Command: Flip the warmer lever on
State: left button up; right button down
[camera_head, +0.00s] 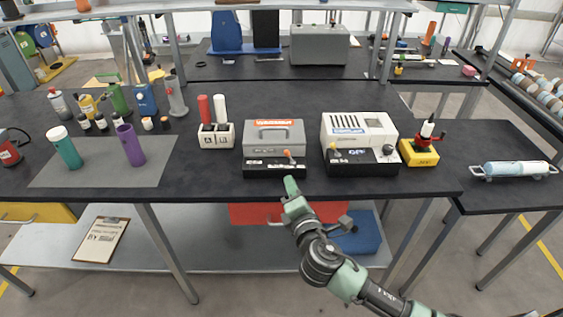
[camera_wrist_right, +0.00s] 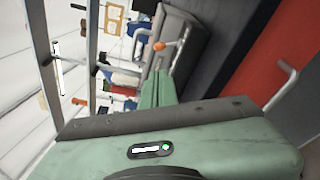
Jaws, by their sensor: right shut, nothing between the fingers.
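The warmer (camera_head: 273,135) is a grey box with orange lettering, a handle and a black base, near the table's front edge. Its lever, with an orange knob (camera_head: 287,153), stands at the right of the front. In the right wrist view the orange knob (camera_wrist_right: 158,46) on its metal stem shows just beyond the fingertips, apart from them. My right gripper (camera_head: 290,182) is shut and empty, just in front of the warmer's base and below the knob in the picture. Its green closed fingers show in the right wrist view (camera_wrist_right: 158,88). My left gripper is not in view.
A white holder (camera_head: 216,139) with red and white cylinders stands left. A yellow box (camera_head: 418,153) is farther right. A red drawer front (camera_head: 262,213) is under the table.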

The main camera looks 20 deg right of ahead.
jog(key=shift+w, duration=0.15)
jog(key=w, duration=0.6)
jog(key=w+d+f+p, duration=0.1)
jog(key=w, duration=0.2)
jog(key=shift+w+f, duration=0.1)
jog(key=shift+w, duration=0.3)
jog(key=shift+m+b, duration=0.3)
